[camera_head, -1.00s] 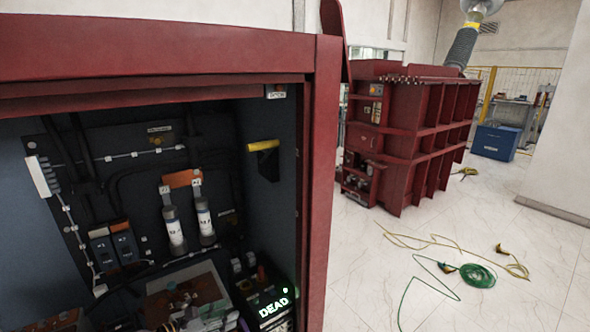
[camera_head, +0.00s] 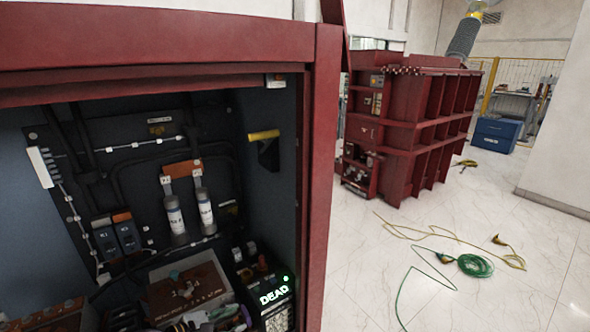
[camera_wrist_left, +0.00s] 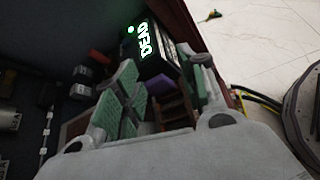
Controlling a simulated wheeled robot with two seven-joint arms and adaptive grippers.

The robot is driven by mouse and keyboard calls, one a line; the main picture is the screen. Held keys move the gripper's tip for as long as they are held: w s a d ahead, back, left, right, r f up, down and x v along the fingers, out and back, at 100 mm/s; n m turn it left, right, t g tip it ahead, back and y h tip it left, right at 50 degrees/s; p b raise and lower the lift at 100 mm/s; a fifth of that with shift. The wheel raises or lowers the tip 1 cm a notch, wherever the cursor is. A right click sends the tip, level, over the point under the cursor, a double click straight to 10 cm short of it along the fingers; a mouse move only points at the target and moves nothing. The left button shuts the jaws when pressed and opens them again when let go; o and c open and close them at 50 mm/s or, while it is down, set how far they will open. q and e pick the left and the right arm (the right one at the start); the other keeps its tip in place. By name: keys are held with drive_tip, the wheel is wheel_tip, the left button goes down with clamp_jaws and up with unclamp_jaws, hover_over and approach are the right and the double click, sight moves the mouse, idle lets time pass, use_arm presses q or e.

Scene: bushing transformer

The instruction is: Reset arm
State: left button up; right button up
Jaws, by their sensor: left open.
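My left gripper (camera_wrist_left: 165,92) shows in the left wrist view. Its two grey fingers with green pads are spread apart, and I see nothing held between them. Beyond the fingers is a black box with a lit green "DEAD" display (camera_wrist_left: 144,40). The same display (camera_head: 274,294) shows in the head view at the lower right inside the red cabinet (camera_head: 322,190).
The cabinet holds two white-labelled cylinders (camera_head: 205,210), a yellow handle (camera_head: 263,135) and a brown block (camera_head: 188,288). A red ribbed transformer (camera_head: 400,150) stands behind at right. A green cable coil (camera_head: 475,265) and yellow cable lie on the otherwise open floor.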

use_arm(q)
drive_tip(key=s+d+f+m+g+y, duration=0.1)
drive_tip(key=s+f+m+g+y, duration=0.25)
drive_tip(key=s+m, duration=0.75)
drive_tip(key=shift+s+a+m+g+y, duration=0.65)
drive_tip(key=shift+s+a+m+y, duration=2.6)
drive_tip(key=shift+m, duration=3.35)
drive_tip(key=s+f+g+h, duration=0.1)
drive_tip(key=s+f, duration=0.2)
drive_tip(key=f, duration=3)
drive_tip(key=s+a+f, duration=0.2)
drive_tip(key=s+f, duration=0.7)
drive_tip(key=s, duration=0.2)
drive_tip(key=s+a+f+g, duration=0.1)
drive_tip(key=s+a+f, duration=0.2)
drive_tip(key=s+f, duration=0.7)
drive_tip(key=shift+s+a+f+m, duration=0.15)
drive_tip(key=shift+s+a+m, duration=0.2)
drive_tip(key=shift+s, duration=0.1)
use_arm(e)
drive_tip(key=shift+w, duration=0.6)
